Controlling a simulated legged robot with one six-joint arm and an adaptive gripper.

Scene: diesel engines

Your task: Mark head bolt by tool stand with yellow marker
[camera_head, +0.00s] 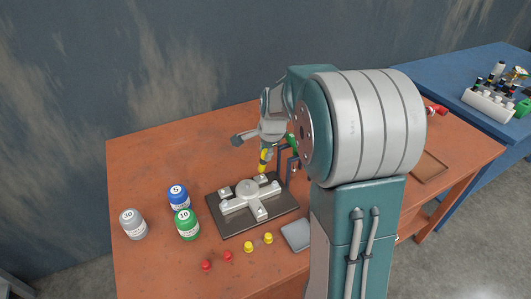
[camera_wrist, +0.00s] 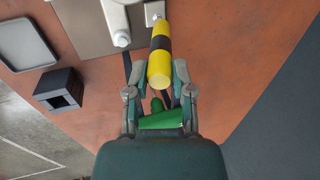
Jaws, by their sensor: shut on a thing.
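The marker also shows in the head view (camera_head: 264,159), pointing down over the back edge of a dark plate (camera_head: 226,226). A grey cross-shaped head (camera_head: 247,188) with pale end blocks sits on the plate. The marker's far end is at a pale head bolt (camera_wrist: 157,17) in the wrist view; I cannot tell if they touch. The dark tool stand (camera_head: 283,158) rises beside this end, partly hidden by my arm. A green object (camera_wrist: 160,121) shows below the fingers.
Bottles marked 30 (camera_head: 133,224), 5 (camera_head: 179,198) and 10 (camera_head: 187,224) stand left of the plate. Red pieces (camera_head: 206,265) and yellow pieces (camera_head: 249,246) lie in front, near a grey tray (camera_head: 297,235). A black box (camera_wrist: 60,90) shows in the wrist view. The table's back left is clear.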

